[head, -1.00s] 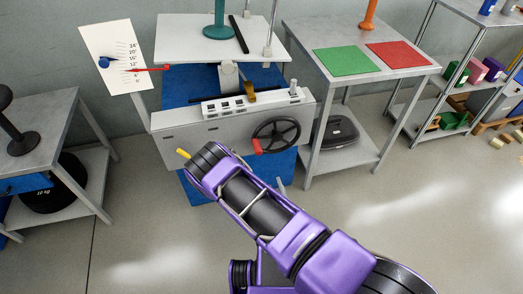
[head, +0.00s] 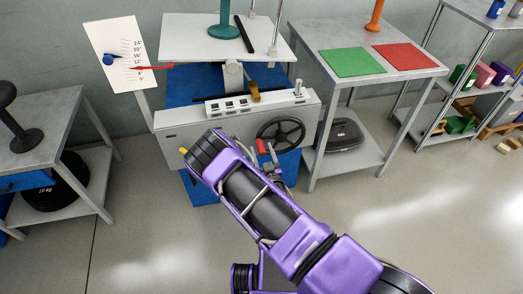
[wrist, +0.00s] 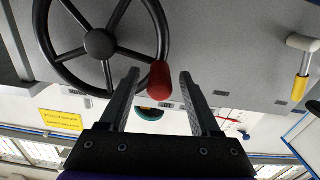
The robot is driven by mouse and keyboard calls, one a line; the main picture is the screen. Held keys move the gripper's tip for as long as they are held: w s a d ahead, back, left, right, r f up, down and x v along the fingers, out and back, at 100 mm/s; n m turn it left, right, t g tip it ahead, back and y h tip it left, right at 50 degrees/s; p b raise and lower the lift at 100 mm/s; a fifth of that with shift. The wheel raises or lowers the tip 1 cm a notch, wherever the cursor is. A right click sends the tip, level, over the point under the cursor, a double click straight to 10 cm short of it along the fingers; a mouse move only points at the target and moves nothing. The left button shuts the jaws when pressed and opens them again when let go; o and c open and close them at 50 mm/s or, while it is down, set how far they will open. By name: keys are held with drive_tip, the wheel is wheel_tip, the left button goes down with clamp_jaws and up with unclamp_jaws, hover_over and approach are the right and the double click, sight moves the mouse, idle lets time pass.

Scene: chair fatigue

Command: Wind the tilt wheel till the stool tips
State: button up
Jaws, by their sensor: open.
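The dark tilt wheel (head: 281,133) is on the front of the grey machine, with a red handle (head: 261,147) at its lower left. In the wrist view the wheel (wrist: 99,43) is at the upper left, and the red handle (wrist: 160,80) is between the fingertips of my open gripper (wrist: 159,76). I cannot tell if either finger touches it. In the head view my gripper is just below the handle, partly hidden by my arm. The teal stool (head: 222,24), cut off at the top, stands on a white plate (head: 185,45) that looks about level.
A gauge board (head: 121,54) with a red pointer (head: 150,67) and a blue knob is at left. A yellow-ended lever (wrist: 301,88) is on the machine's front. A side table (head: 390,77) with green and red mats stands at right. Floor in front is clear.

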drive_tip(key=shift+w+a, duration=0.15)
drive_tip(key=shift+w, duration=0.35)
clamp_jaws()
idle(1.2)
